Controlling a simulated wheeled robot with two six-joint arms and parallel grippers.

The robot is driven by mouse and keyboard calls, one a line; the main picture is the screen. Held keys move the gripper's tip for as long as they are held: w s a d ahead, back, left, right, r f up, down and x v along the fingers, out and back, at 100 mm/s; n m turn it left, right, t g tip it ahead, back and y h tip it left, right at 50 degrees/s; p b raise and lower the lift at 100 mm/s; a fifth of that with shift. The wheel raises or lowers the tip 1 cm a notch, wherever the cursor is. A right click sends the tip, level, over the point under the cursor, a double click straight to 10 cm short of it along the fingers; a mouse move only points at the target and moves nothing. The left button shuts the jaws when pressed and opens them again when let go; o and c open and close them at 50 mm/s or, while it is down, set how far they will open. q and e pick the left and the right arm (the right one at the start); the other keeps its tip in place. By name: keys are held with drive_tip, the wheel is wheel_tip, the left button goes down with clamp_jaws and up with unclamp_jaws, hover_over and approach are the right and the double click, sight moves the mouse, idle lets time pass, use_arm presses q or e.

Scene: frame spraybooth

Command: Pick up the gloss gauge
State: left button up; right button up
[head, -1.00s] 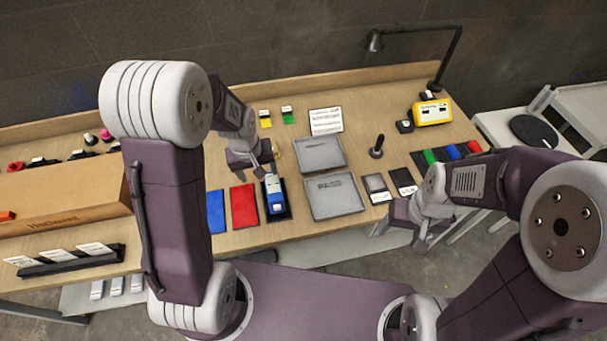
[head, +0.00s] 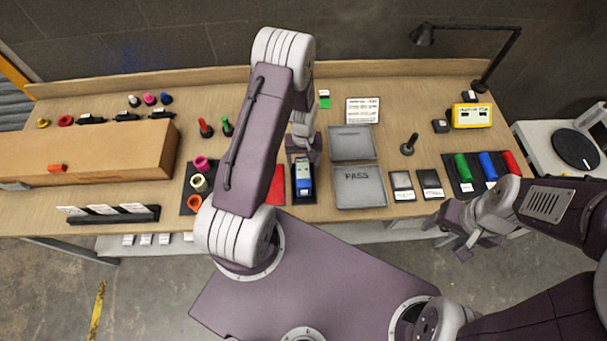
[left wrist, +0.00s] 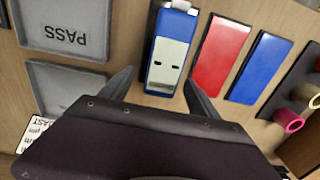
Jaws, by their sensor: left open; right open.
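The gloss gauge appears to be the small blue device with a pale grey face (head: 303,182), lying on a dark pad on the bench. It also shows in the left wrist view (left wrist: 168,50), at the top centre. My left gripper (head: 304,152) is open just behind it in the head view. In the left wrist view its fingers (left wrist: 160,88) stand apart, one to each side of the gauge's near end, not closed on it. Whether they touch it I cannot tell. My right gripper (head: 455,236) is open and empty near the bench's front edge at the right.
A red panel (left wrist: 221,55) and a blue panel (left wrist: 259,65) lie to one side of the gauge. The grey PASS tray (head: 360,188) and another grey tray (head: 352,143) lie to its right.

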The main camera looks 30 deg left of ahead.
use_arm(q)
drive_tip(key=shift+f+p, duration=0.3)
drive_tip(key=shift+p, duration=0.1)
wheel_tip(320, 180, down, 4)
drive_tip(key=shift+s+a+r+p, duration=0.1)
drive_tip(key=shift+a+r+p, duration=0.1)
drive_tip(key=shift+p, duration=0.5)
drive_tip(key=shift+f, duration=0.4)
drive_tip(key=shift+r, duration=0.1)
drive_tip(key=c, duration=1.3)
clamp_jaws()
